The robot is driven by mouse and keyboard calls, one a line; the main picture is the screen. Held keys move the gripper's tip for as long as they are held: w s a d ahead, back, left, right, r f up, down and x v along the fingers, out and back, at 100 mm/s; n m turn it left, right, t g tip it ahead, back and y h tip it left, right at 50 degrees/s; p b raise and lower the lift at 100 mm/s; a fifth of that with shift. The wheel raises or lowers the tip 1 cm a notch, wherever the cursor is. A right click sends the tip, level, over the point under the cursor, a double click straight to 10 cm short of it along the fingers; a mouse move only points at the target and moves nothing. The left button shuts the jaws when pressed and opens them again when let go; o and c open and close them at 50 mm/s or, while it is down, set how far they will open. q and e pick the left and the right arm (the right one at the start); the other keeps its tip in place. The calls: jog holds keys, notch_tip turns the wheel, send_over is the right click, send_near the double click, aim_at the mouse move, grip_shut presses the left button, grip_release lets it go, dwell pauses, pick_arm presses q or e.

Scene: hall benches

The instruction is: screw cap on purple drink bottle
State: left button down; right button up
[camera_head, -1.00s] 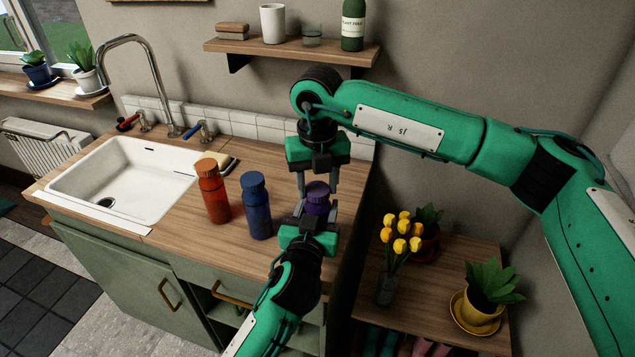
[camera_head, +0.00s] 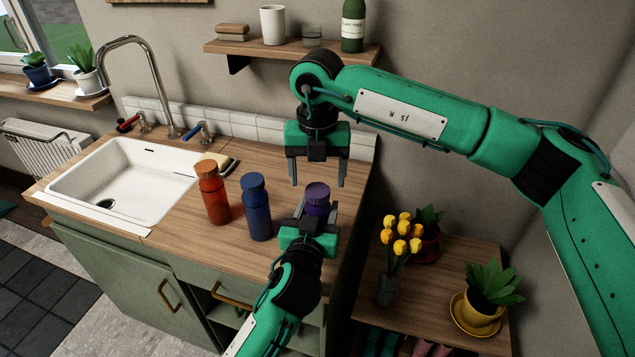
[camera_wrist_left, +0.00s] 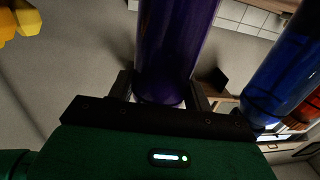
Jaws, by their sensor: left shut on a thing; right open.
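The purple drink bottle (camera_head: 317,208) stands upright on the wooden counter, near its right edge. A purple cap (camera_head: 317,189) sits on its top; I cannot tell how tight it is. My left gripper (camera_head: 318,212) is shut around the bottle's body from the front. In the left wrist view the purple bottle (camera_wrist_left: 177,45) fills the space between the fingers. My right gripper (camera_head: 318,184) is open and empty, pointing down, just above and behind the cap. The bottle's lower part is hidden by my left gripper in the head view.
A blue bottle (camera_head: 256,212) and an orange bottle (camera_head: 213,196) stand left of the purple one. A white sink (camera_head: 122,180) with a tap is further left. A shelf (camera_head: 290,49) hangs behind. Yellow flowers (camera_head: 400,235) and potted plants stand on a lower table at the right.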

notch_tip(320, 180, up, 9)
dwell(0.3)
pick_arm(q)
jog(key=c, duration=0.5)
grip_release()
jog(key=b+v, duration=0.2)
jog(key=v, duration=1.2)
jog(key=shift+d, duration=0.1)
pick_arm(e)
jog(key=shift+f, duration=0.9)
